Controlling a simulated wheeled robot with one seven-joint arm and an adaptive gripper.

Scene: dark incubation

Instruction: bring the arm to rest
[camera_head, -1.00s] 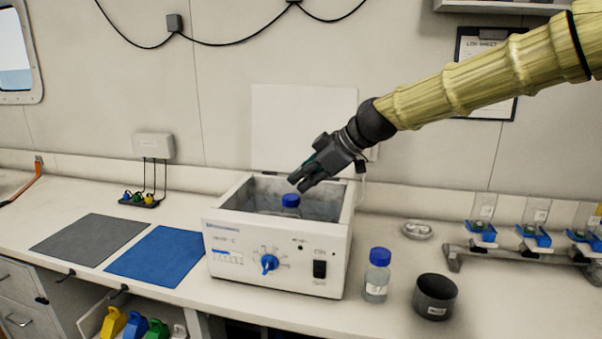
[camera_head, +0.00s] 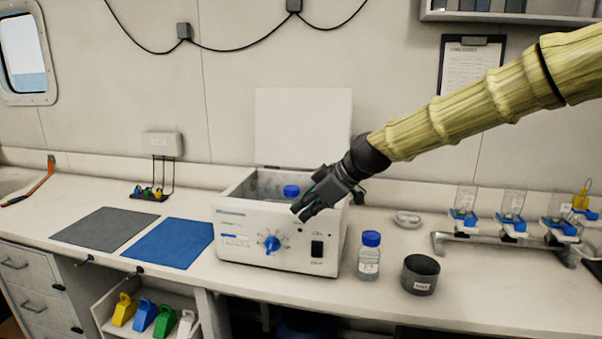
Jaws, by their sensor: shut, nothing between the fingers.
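My gripper (camera_head: 304,212) is shut and empty. It hangs in the picture over the front right part of the white bath box (camera_head: 232,240), pointing down and to the left. My arm reaches in from the upper right. The box's lid (camera_head: 300,125) stands open at the back. A bottle with a blue cap (camera_head: 291,190) is inside the box, and only its top shows. The box front has a blue knob (camera_head: 271,243) and a black switch (camera_head: 317,249).
A blue-capped bottle (camera_head: 369,262) and a dark cup (camera_head: 420,275) stand right of the box. A rack with blue holders (camera_head: 480,243) is farther right. A grey mat (camera_head: 103,228) and a blue mat (camera_head: 168,242) lie left. Coloured scoops (camera_head: 145,315) sit below the bench.

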